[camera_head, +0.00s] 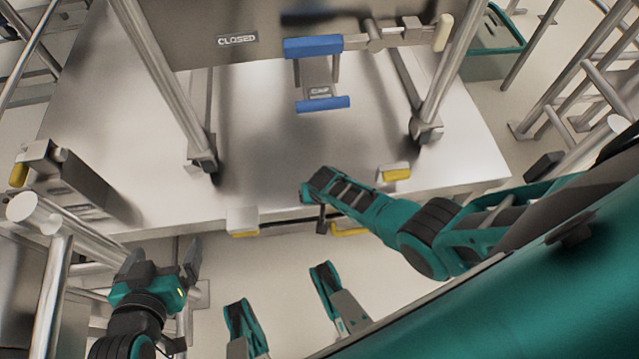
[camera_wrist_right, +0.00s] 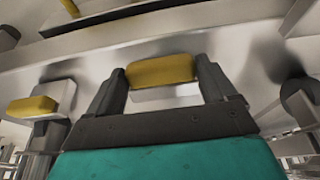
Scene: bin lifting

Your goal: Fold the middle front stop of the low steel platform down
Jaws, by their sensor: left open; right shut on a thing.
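The low steel platform (camera_head: 110,165) fills the middle of the head view. Its middle front stop (camera_head: 349,230) shows as a yellow patch at the front edge, mostly hidden by my right arm. In the right wrist view, the yellow-faced stop (camera_wrist_right: 162,70) sits between the two dark fingers of my right gripper (camera_wrist_right: 160,84), which is shut on it. A pale stop with a yellow face (camera_head: 243,222) is to its left, and another yellow-topped stop (camera_head: 396,173) is to its right. My left gripper (camera_head: 163,262) is open and empty, in front of the platform's left part.
Metal rails stand at left (camera_head: 55,290) and right (camera_head: 590,80). A grey-green container (camera_head: 492,60) is at the upper right.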

